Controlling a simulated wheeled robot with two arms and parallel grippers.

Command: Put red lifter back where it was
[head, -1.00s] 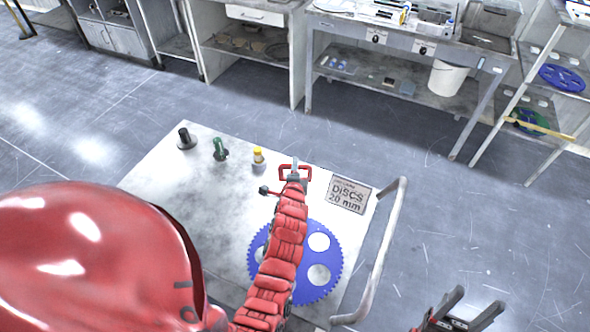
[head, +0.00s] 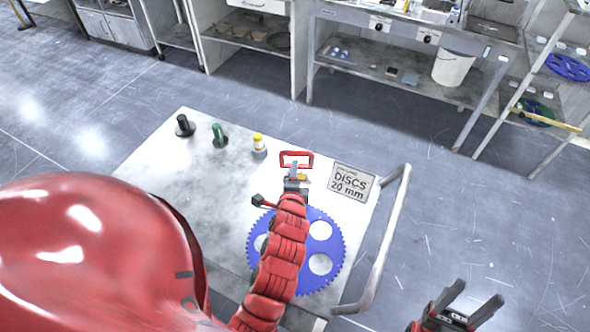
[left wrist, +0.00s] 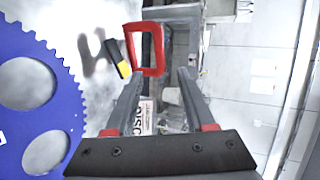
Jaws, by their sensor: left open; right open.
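The red lifter (head: 296,153), with a rectangular red handle, appears to be on the white cart top (head: 180,180), right of the yellow lifter (head: 259,146). My left gripper (head: 294,170) is open just on the near side of it. In the left wrist view the red handle (left wrist: 128,42) shows beyond my left gripper's spread fingertips (left wrist: 160,72), apart from them as far as I can tell. The lifter's base is mostly hidden by my gripper. My right gripper (head: 474,292) is open and empty, right of the cart.
A black lifter (head: 185,126) and a green lifter (head: 219,136) stand farther left on the cart. A blue toothed disc (head: 335,240) lies under my left arm. A "DISCS 20 mm" sign (head: 350,182) lies to the right, near the cart's handrail (head: 385,245). Benches stand behind.

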